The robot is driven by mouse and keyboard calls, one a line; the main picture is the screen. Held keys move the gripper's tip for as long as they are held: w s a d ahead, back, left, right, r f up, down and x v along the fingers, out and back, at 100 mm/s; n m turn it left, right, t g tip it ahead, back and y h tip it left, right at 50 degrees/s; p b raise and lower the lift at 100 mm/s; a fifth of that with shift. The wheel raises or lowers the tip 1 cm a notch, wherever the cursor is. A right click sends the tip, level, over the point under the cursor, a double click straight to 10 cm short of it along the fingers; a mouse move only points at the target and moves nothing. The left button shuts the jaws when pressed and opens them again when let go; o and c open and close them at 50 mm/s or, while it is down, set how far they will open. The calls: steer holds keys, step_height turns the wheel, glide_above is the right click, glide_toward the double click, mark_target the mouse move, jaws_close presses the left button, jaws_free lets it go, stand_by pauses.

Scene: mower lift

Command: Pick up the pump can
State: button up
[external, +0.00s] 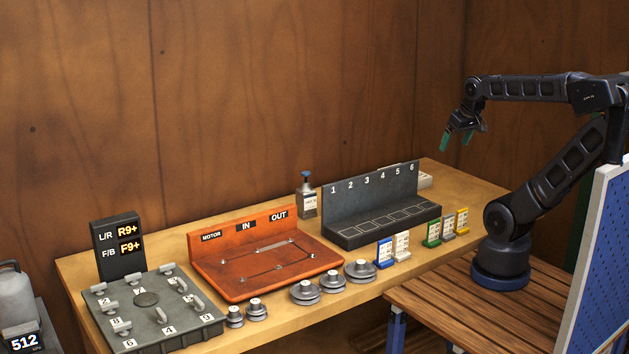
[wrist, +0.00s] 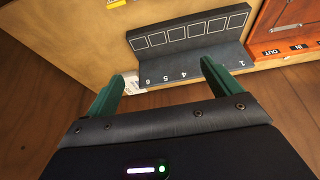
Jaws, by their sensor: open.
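The pump can (external: 307,197) is a small grey can with a white label and a blue pump top. In the external view it stands upright at the back of the bench, between the orange motor board and the numbered rack. My gripper (external: 461,139) is open and empty, high above the right part of the bench, well to the right of the can and apart from it. In the wrist view its two green fingers (wrist: 162,87) are spread, with the rack beyond them. I cannot make out the can in the wrist view.
The dark rack numbered 1 to 6 (external: 372,232) stands right of the can; it shows in the wrist view (wrist: 190,62). The orange board (external: 215,283) is at left. Grey pulleys (external: 360,271) and coloured tags (external: 432,234) line the front. A wooden wall (external: 250,90) rises behind.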

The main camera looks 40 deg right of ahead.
steer(key=w+a+r+m, duration=0.2)
steer(key=w+a, duration=0.1)
steer(key=w, duration=1)
steer(key=m+h, duration=0.2)
steer(key=m, duration=0.1)
glide_above(305, 182)
steer(key=s+a, duration=0.2)
steer(key=s, duration=0.2)
step_height(305, 182, down, 16)
steer(key=shift+g, duration=0.3)
steer(key=x, duration=0.6)
steer(key=shift+w+x, duration=0.1)
steer(key=shift+x, duration=1.15)
steer(key=shift+w+x, duration=0.15)
steer(key=shift+x, duration=1.1)
steer(key=shift+d+r, duration=0.1)
steer(key=shift+r, duration=0.05)
steer(key=c, duration=1.9)
jaws_close()
steer(key=shift+r, duration=0.1)
